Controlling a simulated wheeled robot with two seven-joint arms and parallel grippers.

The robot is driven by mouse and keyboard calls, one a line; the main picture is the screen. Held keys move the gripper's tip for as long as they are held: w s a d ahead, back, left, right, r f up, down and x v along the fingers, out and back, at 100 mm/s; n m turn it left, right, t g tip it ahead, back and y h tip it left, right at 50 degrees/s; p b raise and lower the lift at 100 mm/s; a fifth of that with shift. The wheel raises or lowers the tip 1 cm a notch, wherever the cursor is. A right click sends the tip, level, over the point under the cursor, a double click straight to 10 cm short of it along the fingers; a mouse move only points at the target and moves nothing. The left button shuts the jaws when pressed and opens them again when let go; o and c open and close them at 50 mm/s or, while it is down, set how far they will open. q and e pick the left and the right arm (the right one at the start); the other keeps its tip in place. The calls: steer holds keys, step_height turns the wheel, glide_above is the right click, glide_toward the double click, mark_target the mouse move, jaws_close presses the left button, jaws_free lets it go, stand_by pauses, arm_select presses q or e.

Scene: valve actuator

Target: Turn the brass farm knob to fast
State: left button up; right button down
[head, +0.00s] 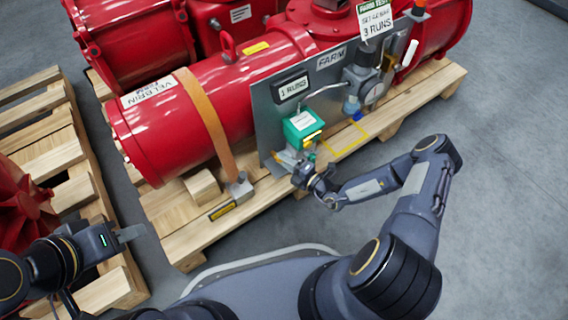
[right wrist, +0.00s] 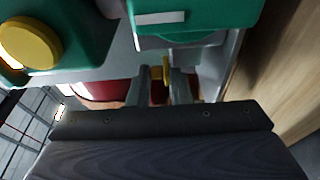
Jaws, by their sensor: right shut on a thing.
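The FARM panel (head: 262,110) is a grey plate on the side of the red actuator, with a green box (head: 302,123) at its lower left. My right gripper (head: 301,172) is just below the green box. In the right wrist view, my right gripper's two fingers (right wrist: 162,88) are closed around a small brass knob (right wrist: 158,72) under a green housing (right wrist: 195,18). The fingers hide much of the knob, and its pointer and any speed marks cannot be read. My left gripper (head: 130,233) is low at the left, away from the panel; its finger gap is unclear.
The red actuator (head: 245,85) lies on a wooden pallet (head: 180,222), held by an orange strap (head: 205,120). A second pallet (head: 50,140) stands at the left. A round yellow cap (right wrist: 30,42) is close to my right gripper. Grey floor (head: 500,150) is free at the right.

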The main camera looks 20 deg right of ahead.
steer(key=shift+w+r, duration=0.1)
steer(key=shift+r, duration=0.25)
steer(key=c, duration=1.4)
jaws_free()
steer(key=shift+c, duration=0.2)
steer(key=shift+f, duration=0.1)
steer(key=p+v, duration=0.2)
steer(key=v, duration=0.6)
steer(key=shift+p, duration=0.4)
steer(key=shift+a, duration=0.1)
